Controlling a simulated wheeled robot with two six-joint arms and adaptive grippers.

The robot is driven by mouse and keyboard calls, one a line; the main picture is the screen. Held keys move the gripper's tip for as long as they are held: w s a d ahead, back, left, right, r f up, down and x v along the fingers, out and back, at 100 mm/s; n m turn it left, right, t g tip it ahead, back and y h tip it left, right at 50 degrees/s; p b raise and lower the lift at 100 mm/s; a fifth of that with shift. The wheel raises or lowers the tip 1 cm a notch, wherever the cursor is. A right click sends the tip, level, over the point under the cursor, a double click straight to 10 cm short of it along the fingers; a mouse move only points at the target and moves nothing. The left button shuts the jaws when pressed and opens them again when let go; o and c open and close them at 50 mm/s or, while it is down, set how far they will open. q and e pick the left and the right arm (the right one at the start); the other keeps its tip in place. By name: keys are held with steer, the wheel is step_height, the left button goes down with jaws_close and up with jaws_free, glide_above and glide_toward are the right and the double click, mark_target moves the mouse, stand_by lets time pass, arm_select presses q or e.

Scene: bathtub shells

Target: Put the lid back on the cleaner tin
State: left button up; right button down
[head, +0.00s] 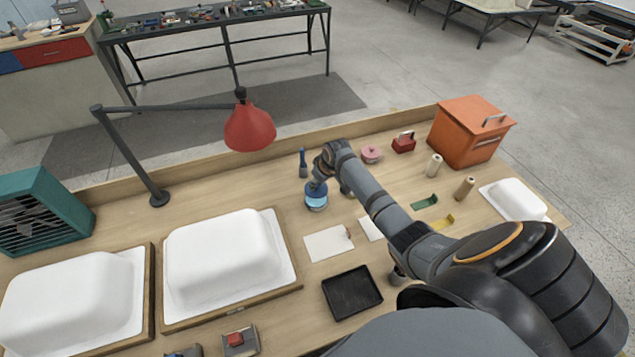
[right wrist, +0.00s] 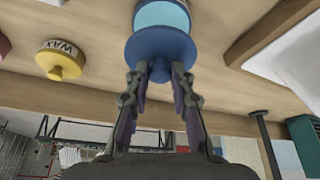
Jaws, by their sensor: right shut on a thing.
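The cleaner tin (head: 316,200) stands on the bench near its back edge, a small cylinder with a light blue band. It also shows at the top of the right wrist view (right wrist: 160,14). My right gripper (right wrist: 160,72) is shut on the blue lid (right wrist: 160,48), a round disc wider than the tin, gripping it at its middle. The lid lies over the tin's end and looks roughly in line with it; I cannot tell whether they touch. In the head view my right gripper (head: 318,183) is above the tin and partly hides the lid. My left gripper is not in view.
A yellow tin marked WAX (right wrist: 60,60) stands beside the cleaner tin. A dark blue upright item (head: 303,163) is just behind it. A red lamp (head: 250,127) hangs to the left. White tub shells (head: 225,255) fill the left front; a black tray (head: 352,292) lies in front.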

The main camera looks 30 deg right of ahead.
mark_target(318, 190)
step_height(318, 190, down, 3)
steer(key=b, duration=0.2)
steer(key=shift+f+b, duration=0.15)
steer(key=shift+b, duration=0.15)
steer(key=shift+f+b, duration=0.35)
steer(key=shift+f, duration=0.35)
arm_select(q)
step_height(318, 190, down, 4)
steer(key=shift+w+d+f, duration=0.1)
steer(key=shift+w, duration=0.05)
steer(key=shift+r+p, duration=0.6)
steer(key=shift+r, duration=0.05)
arm_select(e)
steer(key=shift+r, duration=0.1)
steer(key=shift+f, duration=0.2)
stand_by(0.3)
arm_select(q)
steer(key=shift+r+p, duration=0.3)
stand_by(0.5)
arm_select(e)
steer(key=c, duration=1.1)
jaws_free()
steer(key=shift+o, duration=0.5)
